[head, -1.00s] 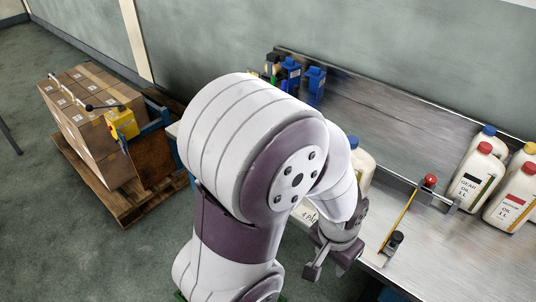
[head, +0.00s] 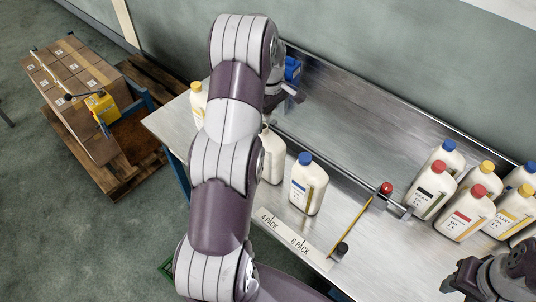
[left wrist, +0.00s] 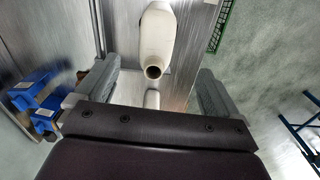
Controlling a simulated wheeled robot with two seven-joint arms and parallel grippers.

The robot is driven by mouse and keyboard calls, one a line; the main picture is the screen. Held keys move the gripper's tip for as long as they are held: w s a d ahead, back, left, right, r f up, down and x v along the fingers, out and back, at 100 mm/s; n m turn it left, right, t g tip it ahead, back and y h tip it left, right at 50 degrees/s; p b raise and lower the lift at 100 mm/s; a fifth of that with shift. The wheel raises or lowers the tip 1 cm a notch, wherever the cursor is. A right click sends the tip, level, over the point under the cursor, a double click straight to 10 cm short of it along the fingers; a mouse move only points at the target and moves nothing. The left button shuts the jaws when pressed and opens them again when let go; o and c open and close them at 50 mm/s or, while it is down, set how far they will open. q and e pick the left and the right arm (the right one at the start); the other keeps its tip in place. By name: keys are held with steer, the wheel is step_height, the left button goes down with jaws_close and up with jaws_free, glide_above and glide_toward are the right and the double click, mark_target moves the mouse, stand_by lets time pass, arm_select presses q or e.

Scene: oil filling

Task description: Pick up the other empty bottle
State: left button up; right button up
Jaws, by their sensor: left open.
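In the left wrist view, an uncapped white bottle (left wrist: 157,38) has its dark mouth facing me. Its neck lies between the finger lines of my open left gripper (left wrist: 153,90), apart from both fingers. A second pale thing (left wrist: 152,99) shows just below it. In the head view, my left gripper (head: 291,95) is over the back of the bench by the blue units. A white bottle (head: 271,158) stands partly behind my left arm, its top mostly hidden. My right gripper (head: 466,275) is at the lower right; its finger gap is unclear.
A yellow-capped bottle (head: 197,103) stands at the left. Several capped bottles (head: 465,212) crowd the right. A metal rail with a red knob (head: 386,188) crosses the bench. Blue units (head: 292,69) are at the back.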

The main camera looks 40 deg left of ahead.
mark_target(273, 140)
arm_select(q)
step_height(273, 140, down, 6)
steer(key=shift+w+f+p, duration=0.15)
steer(key=shift+f+p, duration=0.1)
steer(key=shift+p, duration=0.95)
steer(key=shift+f, duration=0.4)
steer(key=f+p, duration=0.2)
steer(key=p, duration=0.1)
steer(key=shift+d+f, duration=0.3)
steer(key=shift+d, duration=0.1)
step_height(273, 140, down, 3)
steer(key=shift+w+r, duration=0.15)
steer(key=shift+r, duration=0.05)
steer(key=c, duration=1.3)
